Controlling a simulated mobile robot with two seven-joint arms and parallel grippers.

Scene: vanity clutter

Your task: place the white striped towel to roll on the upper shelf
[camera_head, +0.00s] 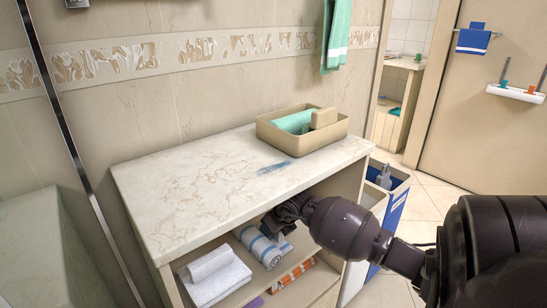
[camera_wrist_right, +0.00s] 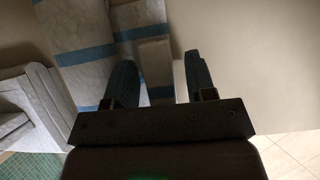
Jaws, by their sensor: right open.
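A white towel with blue stripes (camera_head: 260,246) lies on the upper shelf (camera_head: 237,257) under the counter, looking at least partly rolled or folded. In the right wrist view, its striped cloth (camera_wrist_right: 85,70) fills the upper left, and a narrower striped part (camera_wrist_right: 155,58) shows between the fingers. My right gripper (camera_head: 283,217) reaches under the counter from the right, just behind and right of the towel. In the wrist view the right gripper (camera_wrist_right: 160,62) is open, its fingers apart around the narrow part. I cannot tell whether they touch it. My left gripper is not in view.
Folded white towels (camera_head: 214,276) sit left on the same shelf. The marble countertop (camera_head: 195,192) closes over the shelf and holds a beige tray (camera_head: 335,140) with a green cloth. A blue-and-white bin (camera_head: 392,215) stands at the right.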

